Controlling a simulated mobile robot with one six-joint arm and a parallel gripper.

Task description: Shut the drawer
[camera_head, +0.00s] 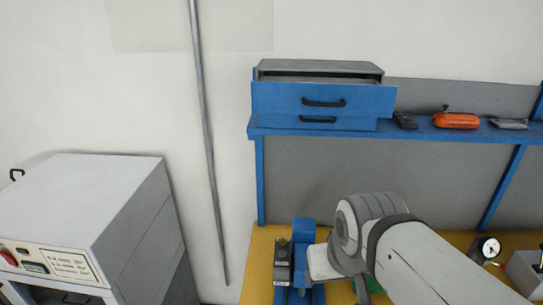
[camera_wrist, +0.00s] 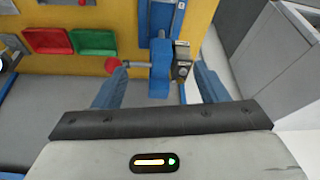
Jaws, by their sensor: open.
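The blue drawer (camera_head: 285,98) is the upper one of a small two-drawer cabinet (camera_head: 320,67) with a grey top. It stands pulled out, its front jutting forward over the lower drawer (camera_head: 285,121), with a dark gap above. Its black bar handle (camera_head: 324,102) faces me. My gripper (camera_wrist: 160,72) is open, with its two blue fingers spread apart in the wrist view. It points down over the yellow bench, well below the cabinet and apart from it. In the head view my arm hides part of the gripper. The drawer does not show in the wrist view.
The cabinet sits on a blue shelf (camera_head: 445,132) with an orange tool (camera_head: 456,120) to its right. A blue bench device (camera_wrist: 159,70) shows between my fingers. Red (camera_wrist: 52,41) and green (camera_wrist: 96,42) bins lie beside it. A grey-white machine (camera_head: 85,205) stands left.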

